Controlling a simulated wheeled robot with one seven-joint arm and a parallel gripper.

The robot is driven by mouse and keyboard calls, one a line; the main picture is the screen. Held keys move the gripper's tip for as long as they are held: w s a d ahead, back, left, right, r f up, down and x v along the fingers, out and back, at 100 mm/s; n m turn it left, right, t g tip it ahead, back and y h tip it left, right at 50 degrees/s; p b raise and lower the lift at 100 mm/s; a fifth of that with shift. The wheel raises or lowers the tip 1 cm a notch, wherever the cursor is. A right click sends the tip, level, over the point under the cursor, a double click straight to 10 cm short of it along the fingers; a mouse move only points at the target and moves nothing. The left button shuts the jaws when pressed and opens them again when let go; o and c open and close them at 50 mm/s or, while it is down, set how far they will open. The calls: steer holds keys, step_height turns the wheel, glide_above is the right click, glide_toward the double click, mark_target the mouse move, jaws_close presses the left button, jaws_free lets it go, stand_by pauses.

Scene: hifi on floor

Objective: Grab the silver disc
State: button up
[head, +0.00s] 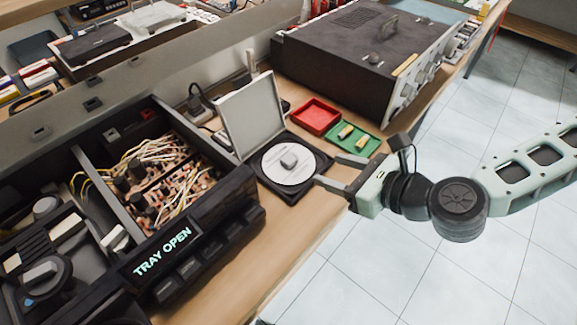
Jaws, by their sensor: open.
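The silver disc (283,172) lies flat in a black square case (315,151) whose grey lid (251,116) stands open behind it. My gripper does not hold the disc.
An opened black device (225,197) with wires and a "TRAY OPEN" display stands at left. A red tray (316,116) and a green tray (366,141) with small yellowish pieces lie behind my gripper. A large dark instrument (350,50) stands at the back. The front wooden bench surface (270,262) is clear.

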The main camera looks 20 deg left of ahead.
glide_toward(286, 156)
steer(key=x, duration=0.3)
steer(key=shift+w+d+p, duration=0.1)
steer(key=shift+w+p, duration=0.1)
steer(key=shift+p, duration=0.1)
steer(key=shift+s+p+x, duration=0.2)
steer(key=shift+p+x, duration=0.3)
steer(key=shift+x, duration=2.2)
steer(key=shift+c, duration=0.3)
steer(key=c, duration=1)
